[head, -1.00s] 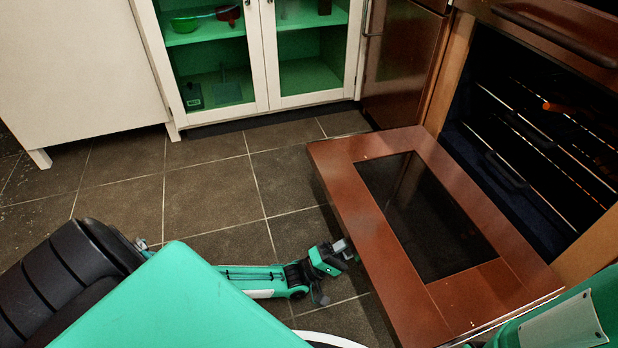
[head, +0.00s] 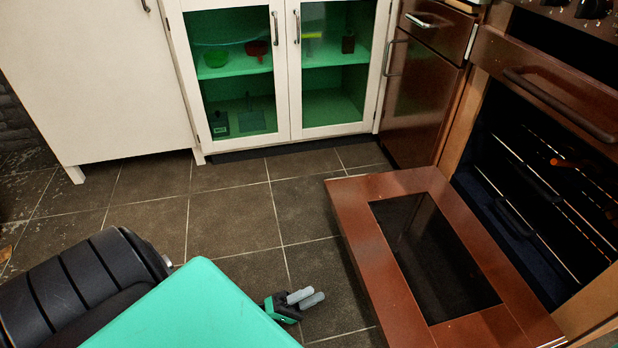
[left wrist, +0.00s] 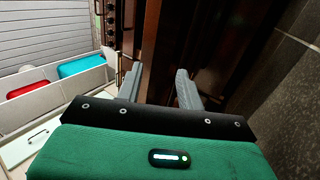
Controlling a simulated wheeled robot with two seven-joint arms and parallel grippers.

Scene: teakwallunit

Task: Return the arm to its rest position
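My left gripper (head: 312,296) is low over the tiled floor, just left of the open oven door (head: 350,215) and apart from it. Its two grey fingers show beyond the edge of my green body. In the left wrist view my left gripper (left wrist: 158,85) has its fingers spread, with nothing held between them. Most of my left arm is hidden behind my own body. My right gripper is not in view.
The lowered oven door lies flat in front of the dark oven cavity (head: 535,165) with its racks. A white glass-door cabinet (head: 283,75) stands at the back. The tiled floor (head: 235,220) is clear between. The left wrist view shows red (left wrist: 28,82) and blue (left wrist: 82,65) items in a pale bin.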

